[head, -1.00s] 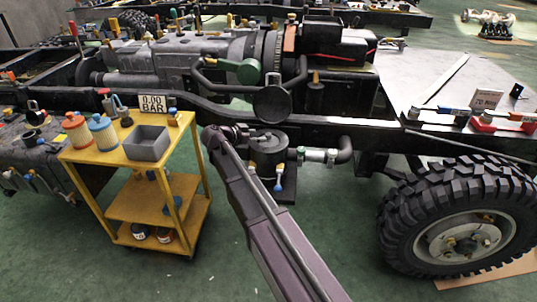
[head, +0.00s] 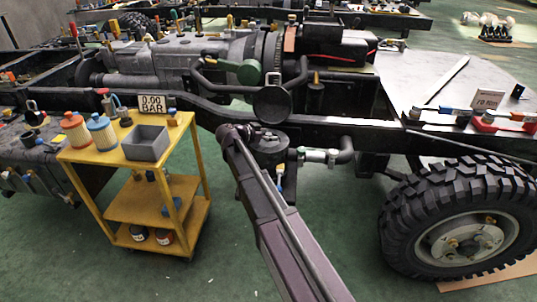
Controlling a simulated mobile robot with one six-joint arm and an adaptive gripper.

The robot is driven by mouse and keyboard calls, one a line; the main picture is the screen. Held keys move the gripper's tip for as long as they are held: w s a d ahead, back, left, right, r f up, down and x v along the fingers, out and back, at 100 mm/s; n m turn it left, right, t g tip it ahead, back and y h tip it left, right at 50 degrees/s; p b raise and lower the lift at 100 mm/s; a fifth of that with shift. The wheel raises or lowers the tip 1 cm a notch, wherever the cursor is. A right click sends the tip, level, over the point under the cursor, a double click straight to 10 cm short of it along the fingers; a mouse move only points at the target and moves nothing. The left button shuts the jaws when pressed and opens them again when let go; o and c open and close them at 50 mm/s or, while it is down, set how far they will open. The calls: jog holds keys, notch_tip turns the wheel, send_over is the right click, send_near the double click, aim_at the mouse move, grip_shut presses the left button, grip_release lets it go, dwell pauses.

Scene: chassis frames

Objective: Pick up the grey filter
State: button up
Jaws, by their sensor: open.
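No filter that is plainly grey can be made out. A dark cylindrical unit (head: 268,148) hangs on the chassis side, partly hidden behind my arm. My arm rises from the bottom of the picture to this unit's left side. My gripper itself cannot be made out; the upper end of my arm overlaps the frame area.
A large tyre (head: 455,220) stands at the right. A pale deck (head: 435,85) holds red and blue parts.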

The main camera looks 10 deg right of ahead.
dwell(0.5)
grip_shut()
jog(key=shift+r, duration=0.1)
notch_tip(320, 180, up, 18)
jog(key=p, duration=1.8)
dwell(0.3)
